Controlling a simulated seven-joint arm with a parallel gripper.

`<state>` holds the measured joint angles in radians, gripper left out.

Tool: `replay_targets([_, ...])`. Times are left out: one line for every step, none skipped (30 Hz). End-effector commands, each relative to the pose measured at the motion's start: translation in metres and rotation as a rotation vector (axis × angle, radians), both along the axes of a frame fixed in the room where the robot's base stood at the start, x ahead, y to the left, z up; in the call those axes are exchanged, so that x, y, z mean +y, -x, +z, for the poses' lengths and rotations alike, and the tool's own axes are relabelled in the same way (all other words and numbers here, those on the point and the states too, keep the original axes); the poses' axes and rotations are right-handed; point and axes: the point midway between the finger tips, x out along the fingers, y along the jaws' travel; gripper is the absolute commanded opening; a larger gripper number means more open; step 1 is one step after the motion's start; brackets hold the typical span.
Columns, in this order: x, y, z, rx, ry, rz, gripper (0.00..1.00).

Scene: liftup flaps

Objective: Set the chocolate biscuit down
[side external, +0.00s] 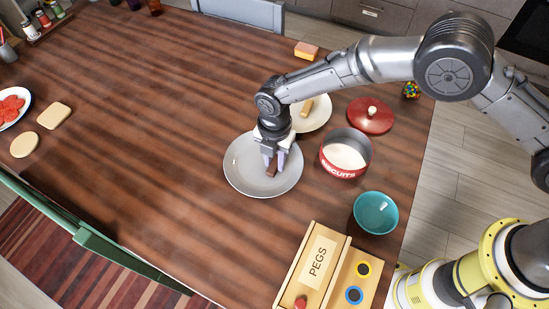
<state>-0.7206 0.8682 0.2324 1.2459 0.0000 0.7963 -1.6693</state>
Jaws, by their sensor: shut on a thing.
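My gripper (271,165) points down over the grey plate (241,178) near the middle of the table. It is shut on the brown chocolate biscuit (272,172), which shows between the fingertips. The biscuit is low over the plate's middle; I cannot tell whether it touches the plate. The fingers hide part of it.
A red biscuit tin (345,167) stands open right of the plate, with its red lid (370,115) behind it. A second plate (322,115) holding a tan biscuit (307,107) is behind my gripper. The table's left middle is clear.

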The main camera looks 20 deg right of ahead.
Motion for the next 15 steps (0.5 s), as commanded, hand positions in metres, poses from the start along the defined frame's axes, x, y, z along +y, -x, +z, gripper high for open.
replay_targets([0.0004, -0.0003, 0.0004, -0.001, -0.001, 0.0, 0.0])
replay_targets([0.0003, -0.0003, 0.0006, -0.001, -0.001, 0.0, 0.0])
replay_targets([0.0003, -0.0003, 0.0006, -0.001, -0.001, 0.0, 0.0])
replay_targets([0.0003, -0.0003, 0.0007, -0.001, -0.001, 0.0, 0.0])
replay_targets([0.0002, -0.0002, 0.0007, -0.001, -0.001, 0.0, 0.0])
replay_targets([0.0001, -0.0001, 0.0002, -0.001, -0.001, 0.0, 0.0])
replay_targets([0.0001, -0.0001, -0.0004, -0.001, -0.001, 0.0, 0.0])
replay_targets([0.0001, -0.0001, -0.0014, -0.001, -0.001, 0.0, 0.0])
replay_targets([0.0001, -0.0001, -0.0026, -0.001, -0.001, 0.0, 0.0])
replay_targets([0.0001, -0.0001, -0.003, -0.001, -0.001, 0.0, 0.3])
replay_targets([0.0001, -0.0001, -0.0027, -0.001, -0.001, 0.0, 0.36])
replay_targets([0.0001, -0.0001, -0.0026, -0.001, -0.001, 0.0, 0.43])
replay_targets([0.0001, -0.0001, -0.0026, -0.001, -0.001, 0.0, 0.48])
replay_targets([0.0001, -0.0001, -0.0026, -0.001, -0.001, 0.0, 0.54])
replay_targets([0.0001, -0.0001, -0.0025, -0.001, -0.001, 0.0, 0.58])
